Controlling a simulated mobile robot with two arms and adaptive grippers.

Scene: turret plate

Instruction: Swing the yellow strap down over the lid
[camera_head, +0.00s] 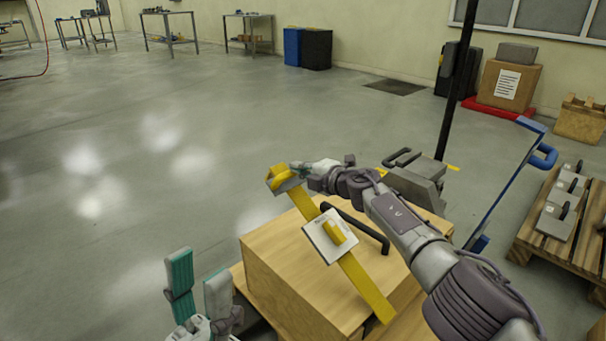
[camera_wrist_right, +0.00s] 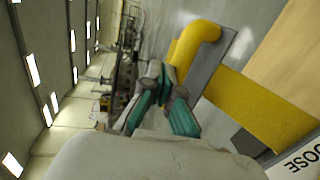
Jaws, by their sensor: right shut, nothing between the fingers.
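The yellow strap (camera_head: 368,288) runs diagonally across the top of a wooden crate (camera_head: 275,282), in front of the lid's black handle (camera_head: 362,228). I cannot tell whether it touches the lid. A white labelled plate (camera_head: 322,246) with a yellow grip sits on its middle. Its far end, with a yellow handle (camera_head: 277,174) on a grey plate, reaches past the crate's far edge. The strap (camera_wrist_right: 262,108) and its curved handle (camera_wrist_right: 197,42) also show in the right wrist view. My right gripper (camera_head: 294,166) is shut and empty beside this end. My left gripper (camera_head: 198,278) is open and empty, left of the crate.
A blue-handled cart (camera_head: 520,170) and a black post (camera_head: 459,80) stand behind and right of the crate. A pallet (camera_head: 545,232) with grey weights lies at the right. The floor left of the crate is clear.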

